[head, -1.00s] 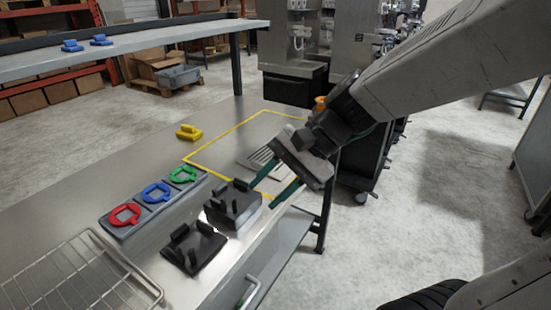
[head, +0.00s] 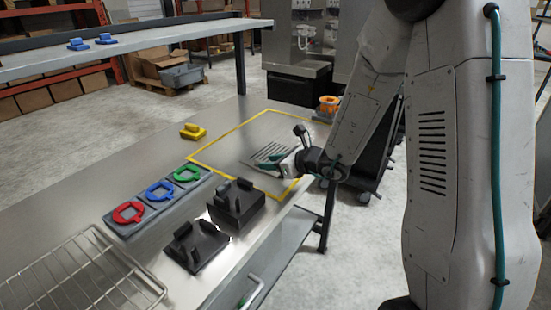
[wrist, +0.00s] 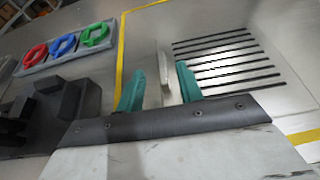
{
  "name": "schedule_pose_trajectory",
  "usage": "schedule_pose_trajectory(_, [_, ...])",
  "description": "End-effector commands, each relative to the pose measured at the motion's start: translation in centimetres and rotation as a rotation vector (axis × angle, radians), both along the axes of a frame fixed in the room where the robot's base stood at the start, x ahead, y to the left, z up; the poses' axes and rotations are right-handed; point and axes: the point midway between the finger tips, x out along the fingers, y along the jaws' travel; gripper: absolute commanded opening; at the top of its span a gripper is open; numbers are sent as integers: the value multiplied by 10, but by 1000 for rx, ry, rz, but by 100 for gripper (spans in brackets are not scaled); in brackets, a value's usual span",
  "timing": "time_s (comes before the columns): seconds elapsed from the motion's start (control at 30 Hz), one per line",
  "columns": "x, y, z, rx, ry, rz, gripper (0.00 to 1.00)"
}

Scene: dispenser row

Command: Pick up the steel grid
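The steel grid (wrist: 225,60) is a flat grey piece with several dark parallel slots, lying inside the yellow outline on the counter. It also shows in the head view (head: 271,151), partly hidden by my gripper. A thin pale upright tab (wrist: 165,75) stands at its edge. My gripper (wrist: 160,70) is low over the counter with its two green fingers apart, one on each side of the tab. The tab looks nearer the right finger, with a gap to the left one. I cannot tell how deep it reaches between them. In the head view, my gripper (head: 274,163) is beside the slots.
Black holders (head: 236,205) stand near the counter's front edge. A grey tray (head: 157,210) holds red, blue and green rings. A yellow piece (head: 193,131) lies behind, a wire rack (head: 75,275) at the front left. An orange piece (head: 328,104) stands at the far end.

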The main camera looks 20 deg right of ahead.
Motion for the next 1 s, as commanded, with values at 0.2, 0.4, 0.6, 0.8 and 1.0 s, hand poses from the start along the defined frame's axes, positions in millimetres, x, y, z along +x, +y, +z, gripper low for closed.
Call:
schedule_pose_trajectory(0.2, [26, 15, -13, -1, 2, 4, 36])
schedule_pose_trajectory(0.4, [37, 22, -18, -1, -1, 3, 36])
schedule_pose_trajectory(0.6, [37, 22, -17, -1, -1, 3, 20])
schedule_pose_trajectory(0.8, [37, 22, -17, -1, -2, 3, 0])
schedule_pose_trajectory(1.0, [37, 21, -16, -1, -2, 3, 0])
